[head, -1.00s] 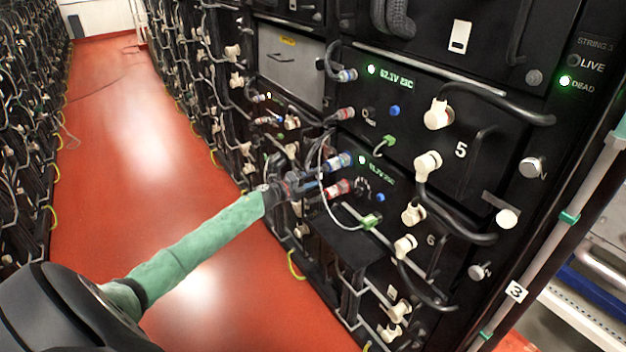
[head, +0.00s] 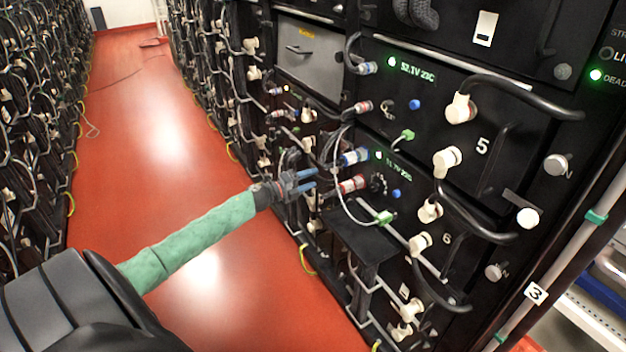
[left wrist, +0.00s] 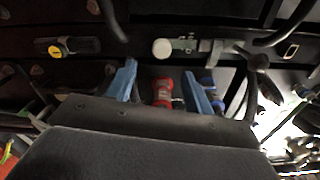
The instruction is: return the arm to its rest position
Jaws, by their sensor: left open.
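My left arm, in a green sleeve (head: 195,240), reaches from the lower left of the head view toward the battery rack. My left gripper (head: 312,181) is open, its two blue fingers pointing at the rack near module 6. In the left wrist view the fingers (left wrist: 164,90) stand apart with a red connector (left wrist: 163,92) seen between them. I cannot tell whether the fingers touch it. In the head view a red connector (head: 352,184) and a blue connector (head: 355,157) sit on the module front, right of the fingertips. My right gripper is not in view.
The battery rack (head: 480,110) fills the right side, with black cables and white plugs standing out. A small dark shelf (head: 362,243) juts out below the connectors. Another rack (head: 30,130) lines the left.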

